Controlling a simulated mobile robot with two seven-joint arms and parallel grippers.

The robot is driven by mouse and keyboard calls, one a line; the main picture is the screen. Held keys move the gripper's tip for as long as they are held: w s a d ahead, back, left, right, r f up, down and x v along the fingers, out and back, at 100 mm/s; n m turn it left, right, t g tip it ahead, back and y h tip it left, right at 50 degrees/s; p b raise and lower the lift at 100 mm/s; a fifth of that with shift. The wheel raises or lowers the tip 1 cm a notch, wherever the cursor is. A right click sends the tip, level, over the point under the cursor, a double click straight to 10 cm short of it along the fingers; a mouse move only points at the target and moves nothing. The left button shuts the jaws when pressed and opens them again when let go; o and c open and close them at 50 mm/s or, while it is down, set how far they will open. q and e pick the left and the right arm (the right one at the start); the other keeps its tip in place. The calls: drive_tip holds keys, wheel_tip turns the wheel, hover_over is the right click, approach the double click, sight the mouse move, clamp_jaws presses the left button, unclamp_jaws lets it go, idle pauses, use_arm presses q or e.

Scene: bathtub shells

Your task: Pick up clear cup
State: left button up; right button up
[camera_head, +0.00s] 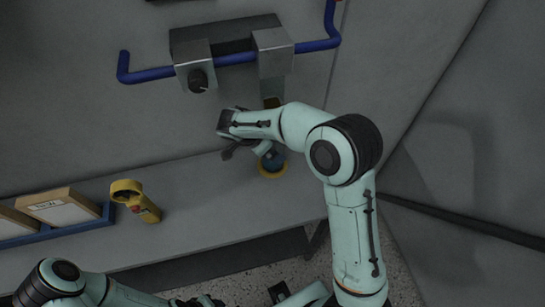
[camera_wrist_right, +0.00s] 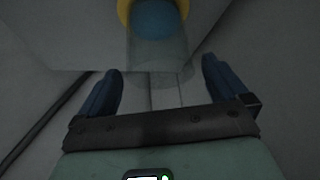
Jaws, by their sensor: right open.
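The clear cup (camera_wrist_right: 160,60) shows in the right wrist view as a see-through cylinder, just ahead of and between the fingertips. A blue round shape and a yellow ring show at its far end. My right gripper (camera_wrist_right: 162,72) is open, one blue finger on each side, with nothing clamped. In the head view the right gripper is above the grey bench, beside the yellow ring (camera_head: 272,172) with blue in it. The arm partly hides that spot, and the cup's outline is hard to make out there. My left arm is at the bottom left; its fingers are not clear.
A yellow handheld tool (camera_head: 136,200) stands on the grey bench (camera_head: 215,205). Left of it is a blue tray (camera_head: 70,228) with wooden-framed panels. A blue rail (camera_head: 150,75) with metal brackets is fixed to the wall above. Bare bench lies between tool and ring.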

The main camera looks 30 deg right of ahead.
drive_tip(key=x, duration=0.5)
drive_tip(key=c, duration=0.9)
drive_tip(key=shift+r, duration=0.1)
